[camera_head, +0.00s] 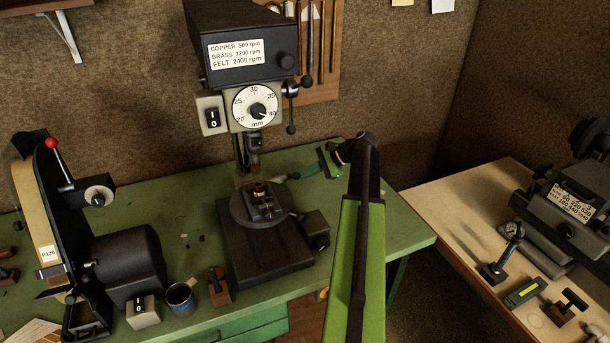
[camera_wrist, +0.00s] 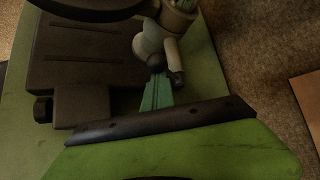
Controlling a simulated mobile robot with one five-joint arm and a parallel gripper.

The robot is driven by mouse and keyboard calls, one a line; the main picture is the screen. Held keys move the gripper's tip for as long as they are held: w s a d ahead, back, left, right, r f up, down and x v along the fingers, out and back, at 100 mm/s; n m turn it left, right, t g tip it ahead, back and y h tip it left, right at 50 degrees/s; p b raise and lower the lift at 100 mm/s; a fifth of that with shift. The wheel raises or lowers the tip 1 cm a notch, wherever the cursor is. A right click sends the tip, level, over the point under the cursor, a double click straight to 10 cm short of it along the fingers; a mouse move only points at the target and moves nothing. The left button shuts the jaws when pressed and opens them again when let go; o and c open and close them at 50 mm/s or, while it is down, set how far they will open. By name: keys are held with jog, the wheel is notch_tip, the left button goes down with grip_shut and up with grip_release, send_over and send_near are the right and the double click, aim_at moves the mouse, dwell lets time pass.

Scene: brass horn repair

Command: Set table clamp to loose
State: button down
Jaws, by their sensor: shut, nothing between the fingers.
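The drill press stands on the green bench with its round table (camera_head: 240,208) on the column. In the wrist view the pale grey table clamp (camera_wrist: 150,42) sits at the column, with a dark ball-ended lever (camera_wrist: 157,62) pointing toward my gripper. My gripper (camera_wrist: 156,76) has teal fingers, shut and empty, with the tips right at the dark ball; whether they touch it I cannot tell. In the head view my gripper (camera_head: 296,176) reaches in from the right behind the round table. The clamp is small there, and its setting cannot be read.
The press base (camera_head: 265,255) fills the bench below the table. A belt sander (camera_head: 90,245), a blue cup (camera_head: 180,298) and a small wooden block (camera_head: 218,287) are on the left. A second bench (camera_head: 480,225) with a gauge stand (camera_head: 500,258) is on the right.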

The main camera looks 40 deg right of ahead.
jog(key=s+d+r+p, duration=0.2)
jog(key=d+r+p, duration=0.1)
jog(key=d, duration=0.5)
jog(key=shift+d+r, duration=0.3)
dwell(0.4)
